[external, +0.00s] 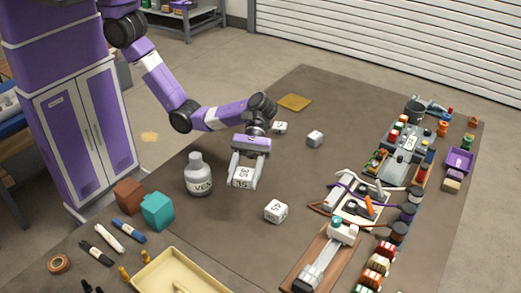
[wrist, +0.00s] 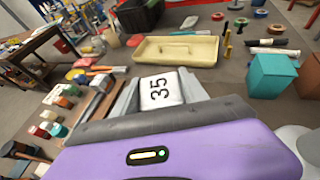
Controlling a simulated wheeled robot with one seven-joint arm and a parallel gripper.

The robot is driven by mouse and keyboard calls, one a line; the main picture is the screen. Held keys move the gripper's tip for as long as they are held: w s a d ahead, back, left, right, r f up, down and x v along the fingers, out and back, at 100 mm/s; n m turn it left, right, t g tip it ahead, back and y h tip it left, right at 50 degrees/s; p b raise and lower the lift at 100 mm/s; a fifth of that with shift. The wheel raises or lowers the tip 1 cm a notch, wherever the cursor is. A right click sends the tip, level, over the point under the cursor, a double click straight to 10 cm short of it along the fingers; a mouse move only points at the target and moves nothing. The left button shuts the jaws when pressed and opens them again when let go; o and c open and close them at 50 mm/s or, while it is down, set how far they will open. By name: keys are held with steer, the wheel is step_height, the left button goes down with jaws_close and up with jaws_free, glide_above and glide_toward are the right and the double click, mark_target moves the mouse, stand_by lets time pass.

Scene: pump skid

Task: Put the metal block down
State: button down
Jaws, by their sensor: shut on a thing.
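The metal block (external: 242,176) is a pale cube marked 35 and 15. It also shows in the wrist view (wrist: 161,88) with the 35 facing the camera. My gripper (external: 244,172) is shut on it, one finger on each side. The block appears to be held above the brown table (external: 240,240), but its underside gap is hard to judge. Similar marked blocks stand on the table: one to the front right (external: 276,211), and two farther back (external: 315,138) and (external: 280,127).
A grey bottle (external: 199,177) stands close left of my gripper. Teal (external: 157,211) and brown (external: 129,195) blocks are at the left, a cream tray (external: 185,277) at the front. Tools and fittings crowd the right side. The table's middle has bare room.

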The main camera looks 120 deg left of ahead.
steer(key=s+a+r+n+t+y+p, duration=0.1)
steer(key=s+a+n+t+y+p, duration=0.3)
steer(key=a, duration=0.7)
steer(key=s+a+r+n+t+y+p, duration=0.1)
steer(key=s+a+r+n+t+y, duration=0.1)
steer(key=s+a+n+y, duration=0.65)
steer(key=s+a+r+n+t+p, duration=0.1)
steer(key=s+a+t+p, duration=0.2)
steer(key=a, duration=1)
step_height(320, 180, down, 19)
steer(key=shift+s+r+b, duration=0.1)
steer(key=shift+b, duration=1.1)
steer(key=c, duration=0.6)
jaws_free()
steer(key=shift+f, duration=0.2)
